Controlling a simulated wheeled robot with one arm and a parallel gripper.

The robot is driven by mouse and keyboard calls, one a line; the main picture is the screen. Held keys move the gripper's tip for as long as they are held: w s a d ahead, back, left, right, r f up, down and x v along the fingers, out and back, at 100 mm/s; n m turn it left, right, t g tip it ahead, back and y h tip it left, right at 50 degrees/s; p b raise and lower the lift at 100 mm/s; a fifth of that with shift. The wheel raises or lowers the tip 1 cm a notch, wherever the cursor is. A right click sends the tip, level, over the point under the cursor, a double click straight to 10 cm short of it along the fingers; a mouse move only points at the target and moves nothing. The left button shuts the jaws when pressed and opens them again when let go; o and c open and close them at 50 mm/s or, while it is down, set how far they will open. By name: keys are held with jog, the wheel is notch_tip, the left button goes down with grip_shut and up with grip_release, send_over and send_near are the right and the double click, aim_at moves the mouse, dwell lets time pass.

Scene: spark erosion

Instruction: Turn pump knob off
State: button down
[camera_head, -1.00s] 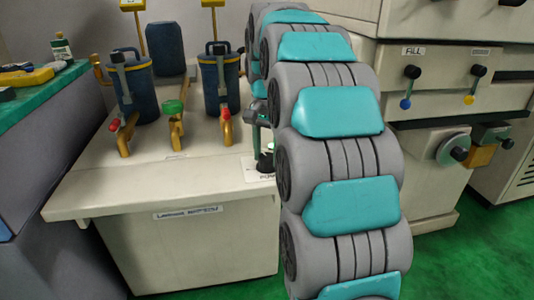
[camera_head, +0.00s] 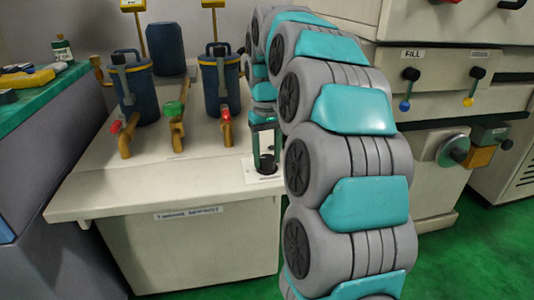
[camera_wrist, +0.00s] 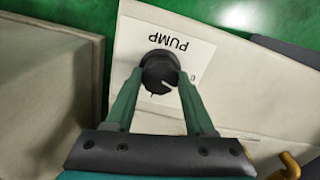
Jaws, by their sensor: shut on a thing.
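The pump knob (camera_wrist: 160,72) is a round black knob on a white label plate marked PUMP (camera_wrist: 181,62). In the wrist view a pale line on the knob points to the lower right, between two small marks on the plate. My gripper (camera_wrist: 158,78) has one green finger on each side of the knob and is shut on it. In the head view my gripper (camera_head: 265,146) points down over the knob (camera_head: 266,165) at the front right corner of the pale cabinet top (camera_head: 215,172). My arm hides part of the area behind it.
Blue filter canisters (camera_head: 221,85) and pipes with red-handled valves (camera_head: 226,115) and a green-handled valve (camera_head: 175,108) stand left of my gripper. A machine with levers (camera_head: 410,75) and a round handle (camera_head: 455,150) is at the right. Green floor lies between.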

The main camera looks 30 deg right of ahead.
aim_at(267, 158)
jog(key=shift+w+r+n, duration=0.1)
jog(key=shift+n, duration=1.4)
jog(key=shift+p, duration=0.3)
jog(key=shift+c, duration=1.3)
grip_release()
jog(key=shift+r+b, duration=0.3)
jog(key=shift+r, duration=3.5)
